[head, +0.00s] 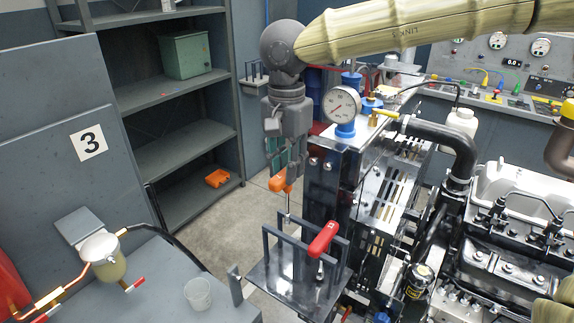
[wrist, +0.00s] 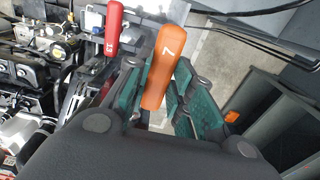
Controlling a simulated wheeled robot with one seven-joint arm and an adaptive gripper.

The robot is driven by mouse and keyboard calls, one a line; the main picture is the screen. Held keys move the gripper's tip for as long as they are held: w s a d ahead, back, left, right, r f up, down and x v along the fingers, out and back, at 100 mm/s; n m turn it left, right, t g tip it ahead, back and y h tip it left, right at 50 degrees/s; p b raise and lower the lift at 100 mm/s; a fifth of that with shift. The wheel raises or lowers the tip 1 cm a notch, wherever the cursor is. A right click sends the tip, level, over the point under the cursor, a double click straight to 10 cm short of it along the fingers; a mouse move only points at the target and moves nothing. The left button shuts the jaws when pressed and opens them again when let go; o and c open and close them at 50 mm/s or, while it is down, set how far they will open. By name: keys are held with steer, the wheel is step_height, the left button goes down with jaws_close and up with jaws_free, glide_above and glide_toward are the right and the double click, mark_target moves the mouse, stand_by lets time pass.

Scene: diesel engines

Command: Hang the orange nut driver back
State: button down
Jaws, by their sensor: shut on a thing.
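The orange nut driver (head: 278,181) is held upright, handle up, in my gripper (head: 287,176), with its thin shaft pointing down. In the wrist view the orange handle (wrist: 163,66), marked 7, lies between the teal finger pads of my gripper (wrist: 160,90). Below it in the head view is a dark metal rack (head: 272,285) with upright frames. The shaft's lower end is close to the rack's rear left frame; I cannot tell whether it touches or is inside it. A red driver (head: 323,240) stands in the rack's right part, also seen in the wrist view (wrist: 114,28).
The diesel engine (head: 500,260) and a pressure gauge (head: 342,104) stand to the right of the rack. A grey bench with a clear cup (head: 198,293) is at the front left. Shelving (head: 185,155) stands behind, with open floor before it.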

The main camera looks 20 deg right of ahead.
steer(key=b, duration=0.6)
glide_above(287, 214)
steer(key=shift+w+d+f, duration=0.1)
steer(key=shift+f, duration=1.15)
steer(key=shift+w+f, duration=0.1)
steer(key=shift+f, duration=1.15)
steer(key=shift+f+p, duration=0.85)
steer(key=shift+f, duration=2.4)
steer(key=shift+f+p, duration=0.55)
steer(key=c, duration=0.8)
jaws_free()
steer(key=shift+r+p, duration=1.8)
steer(key=shift+p, duration=1.15)
steer(key=shift+r, duration=0.1)
